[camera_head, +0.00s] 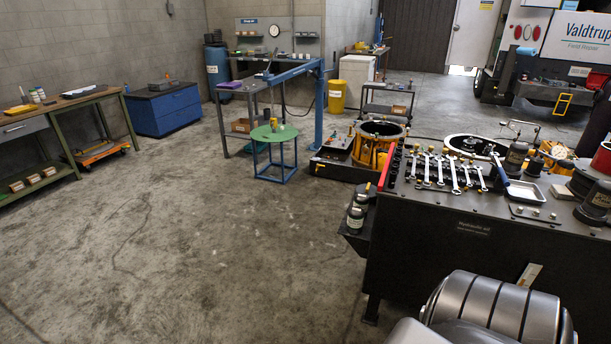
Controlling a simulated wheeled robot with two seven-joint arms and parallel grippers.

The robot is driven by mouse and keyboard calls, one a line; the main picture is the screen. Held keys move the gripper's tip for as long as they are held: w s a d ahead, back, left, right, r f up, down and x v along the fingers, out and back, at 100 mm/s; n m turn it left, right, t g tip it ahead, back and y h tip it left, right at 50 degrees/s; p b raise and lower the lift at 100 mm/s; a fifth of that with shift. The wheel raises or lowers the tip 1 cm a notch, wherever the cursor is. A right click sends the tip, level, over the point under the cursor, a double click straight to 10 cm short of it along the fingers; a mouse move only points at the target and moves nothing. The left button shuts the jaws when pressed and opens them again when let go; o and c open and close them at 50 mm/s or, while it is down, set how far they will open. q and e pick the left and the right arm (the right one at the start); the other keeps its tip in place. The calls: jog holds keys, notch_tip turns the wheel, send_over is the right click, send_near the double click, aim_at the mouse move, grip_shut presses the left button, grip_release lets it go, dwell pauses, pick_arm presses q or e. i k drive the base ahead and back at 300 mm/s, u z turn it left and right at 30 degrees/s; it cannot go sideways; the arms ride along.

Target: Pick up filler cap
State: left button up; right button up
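I cannot pick out the filler cap with certainty. Small dark and yellow fittings show among the parts on the black workbench (470,226) at the right, but they are too small to tell apart. A yellow-orange round housing (371,150) with an open top stands behind the bench's left end. Neither of my grippers is in view. A silver, ribbed rounded part of my own body shows at the bottom right, in front of the bench.
Several wrenches (441,170) lie on the bench top near a white tray (524,192). A round green table (274,134) stands mid-room beside a blue hoist post (319,108). A blue cabinet (165,111) stands at the left wall. The concrete floor (190,240) left of the bench is clear.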

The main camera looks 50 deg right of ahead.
aim_at(368, 188)
jog(key=u, duration=0.05)
jog(key=i, duration=1.25)
jog(key=z, duration=0.7)
jog(key=i, duration=0.75)
jog(key=z, duration=0.85)
